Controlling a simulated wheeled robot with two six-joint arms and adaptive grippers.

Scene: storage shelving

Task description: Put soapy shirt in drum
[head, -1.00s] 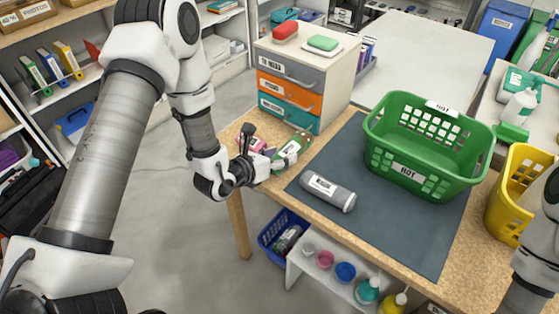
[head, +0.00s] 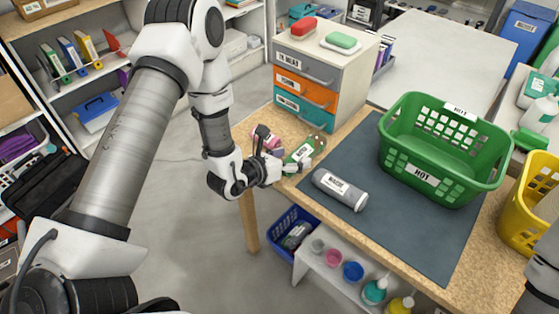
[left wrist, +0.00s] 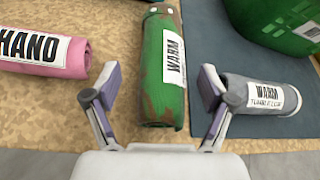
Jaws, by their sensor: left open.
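Three rolled garments lie on the table. The green roll (head: 303,150) has brown stains and a "WARM" label, clear in the left wrist view (left wrist: 160,63). The grey roll (head: 340,190) lies on the dark mat with a "WARM" label (left wrist: 268,97). The pink roll (head: 266,141) is labelled "HAND" (left wrist: 45,55). I cannot tell which one is the soapy shirt. My left gripper (head: 288,169) is open at the near end of the green roll; in the left wrist view its fingers (left wrist: 158,88) stand either side of that end. No drum shows. My right gripper is out of view.
A green basket labelled "HOT" (head: 440,178) stands on the dark mat (head: 425,240). A drawer unit (head: 350,75) stands behind the rolls. A yellow basket (head: 532,215) is at the right. A blue crate (head: 280,235) and a white shelf with bottles are below the table edge.

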